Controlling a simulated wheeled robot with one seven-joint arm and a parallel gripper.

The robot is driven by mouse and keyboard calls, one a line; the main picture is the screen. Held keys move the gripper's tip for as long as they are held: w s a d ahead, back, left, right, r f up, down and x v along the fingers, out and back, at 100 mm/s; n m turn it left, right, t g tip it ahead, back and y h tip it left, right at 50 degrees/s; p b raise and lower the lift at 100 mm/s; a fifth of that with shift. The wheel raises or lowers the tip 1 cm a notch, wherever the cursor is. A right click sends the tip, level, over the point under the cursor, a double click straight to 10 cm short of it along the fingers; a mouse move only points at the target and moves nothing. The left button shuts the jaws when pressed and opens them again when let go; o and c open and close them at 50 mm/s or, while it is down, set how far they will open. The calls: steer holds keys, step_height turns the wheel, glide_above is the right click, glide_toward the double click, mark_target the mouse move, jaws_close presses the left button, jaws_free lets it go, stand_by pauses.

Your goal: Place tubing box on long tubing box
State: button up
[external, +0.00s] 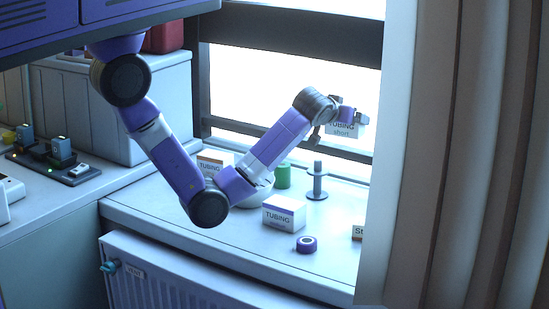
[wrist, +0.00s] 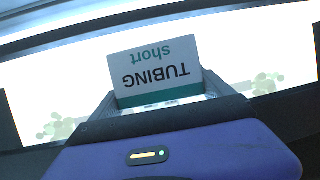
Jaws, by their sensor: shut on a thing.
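My gripper (external: 347,112) is shut on a white tubing box (external: 342,130) marked "TUBING short", held up in front of the window. In the wrist view the box (wrist: 155,72) sits between the fingers, its lettering upside down, with a green stripe along its near edge. On the sill, a white tubing box with a purple band (external: 284,214) stands below and left of my gripper. Another tubing box with an orange-brown band (external: 210,165) stands further left, partly hidden behind my arm. The small print on both is too blurred to tell which is the long one.
On the sill (external: 150,215) stand a grey spool-like post (external: 317,183), a green cylinder (external: 283,176), a purple ring (external: 306,244) and a partly hidden "St" label (external: 357,232). A curtain (external: 450,150) borders the right. A radiator (external: 190,280) is below.

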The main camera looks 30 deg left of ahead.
steer(key=w+a+r+n+g+y+b, duration=0.1)
steer(key=a+r+n+y, duration=0.1)
steer(key=a, duration=0.8)
steer(key=w+a+r+n+y+b, duration=0.1)
steer(key=w+a+n+y, duration=0.1)
steer(key=a, duration=0.9)
steer(key=s+a+r+n+g+y+b, duration=0.1)
steer(key=s+a+r+n+g+y, duration=0.15)
steer(key=a, duration=0.95)
steer(key=n+y, duration=0.1)
steer(key=y, duration=0.1)
glide_above(217, 154)
steer(key=shift+h, duration=0.25)
step_height(217, 154, down, 19)
steer(key=shift+b, duration=0.3)
steer(key=shift+f, duration=0.1)
steer(key=o, duration=1)
steer(key=shift+f, duration=0.1)
steer(key=shift+c, duration=0.2)
steer(key=shift+o, duration=0.9)
